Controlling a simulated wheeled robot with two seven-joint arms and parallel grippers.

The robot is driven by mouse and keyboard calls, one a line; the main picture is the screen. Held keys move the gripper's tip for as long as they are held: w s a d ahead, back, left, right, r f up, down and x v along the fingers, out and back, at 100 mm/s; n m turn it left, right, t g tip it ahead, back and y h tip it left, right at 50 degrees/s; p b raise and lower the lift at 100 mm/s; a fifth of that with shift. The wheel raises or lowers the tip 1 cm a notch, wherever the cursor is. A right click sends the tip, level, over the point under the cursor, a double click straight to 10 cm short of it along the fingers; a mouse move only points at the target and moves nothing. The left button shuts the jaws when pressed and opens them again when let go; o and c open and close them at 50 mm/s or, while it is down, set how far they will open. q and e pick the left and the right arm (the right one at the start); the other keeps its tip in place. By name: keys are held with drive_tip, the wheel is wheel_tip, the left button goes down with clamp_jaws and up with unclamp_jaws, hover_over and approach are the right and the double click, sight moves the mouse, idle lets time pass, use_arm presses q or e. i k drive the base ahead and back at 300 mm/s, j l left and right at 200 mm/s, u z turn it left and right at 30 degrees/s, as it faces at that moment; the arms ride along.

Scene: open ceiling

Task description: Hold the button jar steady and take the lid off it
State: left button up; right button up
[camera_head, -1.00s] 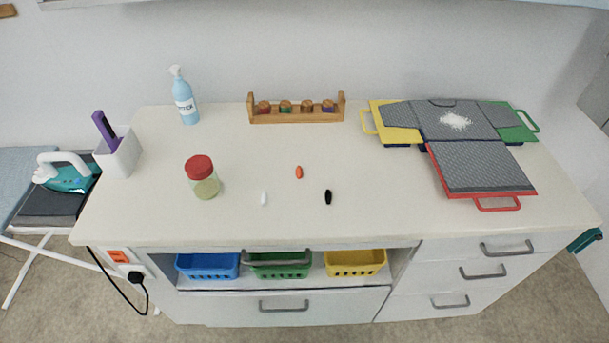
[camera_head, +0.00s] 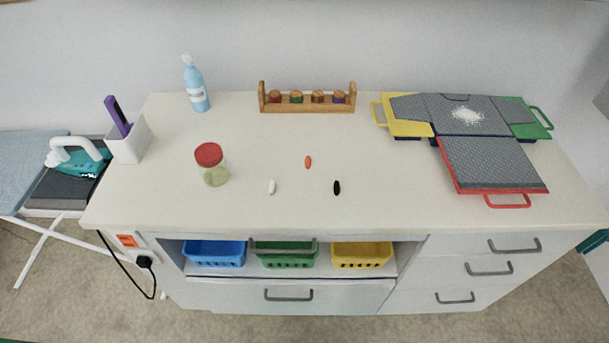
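The button jar (camera_head: 213,173) is a clear, greenish jar standing upright on the left part of the white tabletop. Its red lid (camera_head: 208,154) sits on top of it. What is inside the jar is too small to tell. Neither of my grippers shows in the head view, and nothing is touching the jar.
White, orange and black small pieces (camera_head: 308,162) lie right of the jar. A white holder (camera_head: 129,142) and a spray bottle (camera_head: 195,86) stand behind and left. A wooden rack (camera_head: 307,106) is at the back. A grey garment on coloured boards (camera_head: 489,163) covers the right side.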

sight(218, 175)
drive_tip(key=i+u, duration=0.15)
drive_tip(key=u, duration=0.6)
